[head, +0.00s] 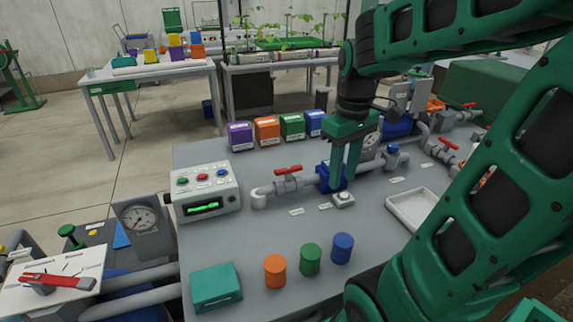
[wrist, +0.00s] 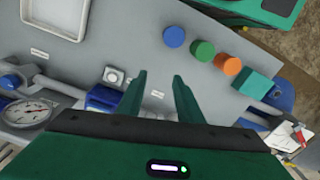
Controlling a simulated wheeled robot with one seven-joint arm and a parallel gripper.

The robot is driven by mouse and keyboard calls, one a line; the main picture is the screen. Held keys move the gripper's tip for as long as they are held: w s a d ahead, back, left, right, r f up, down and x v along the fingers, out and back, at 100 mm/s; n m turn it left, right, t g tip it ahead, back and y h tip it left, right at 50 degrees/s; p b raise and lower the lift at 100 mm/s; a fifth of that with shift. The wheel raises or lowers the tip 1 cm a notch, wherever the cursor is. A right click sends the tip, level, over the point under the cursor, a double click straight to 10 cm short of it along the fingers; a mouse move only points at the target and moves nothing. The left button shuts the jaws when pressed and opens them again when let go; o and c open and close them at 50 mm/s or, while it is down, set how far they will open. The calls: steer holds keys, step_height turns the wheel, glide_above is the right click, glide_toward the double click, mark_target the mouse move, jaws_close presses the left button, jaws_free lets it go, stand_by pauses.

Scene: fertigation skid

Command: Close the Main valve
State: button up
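A red-handled valve (head: 288,170) sits on a grey pipe on the skid deck, just left of a blue housing (head: 325,176). Its red lever lies roughly along the pipe. Two more red-handled valves, a nearer one (head: 445,145) and a farther one (head: 468,106), stand on pipes at the right. The labels are too small to read, so I cannot tell which is Main. My gripper (head: 343,178) points down by the blue housing, right of the first valve. In the wrist view my gripper (wrist: 159,84) has its fingers apart with nothing between them.
A control box (head: 205,190) with buttons stands left of the valve. Orange, green and blue cylinders (head: 310,260) and a teal box (head: 216,287) stand at the front. Several coloured boxes (head: 267,131) line the back. A white tray (head: 408,212) lies at the right.

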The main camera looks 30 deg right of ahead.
steer(key=w+r+n, duration=0.2)
steer(key=w+n, duration=0.5)
steer(key=w, duration=0.4)
steer(key=n, duration=0.8)
glide_toward(288, 168)
step_height(288, 168, down, 8)
steer(key=shift+r, duration=0.1)
jaws_close()
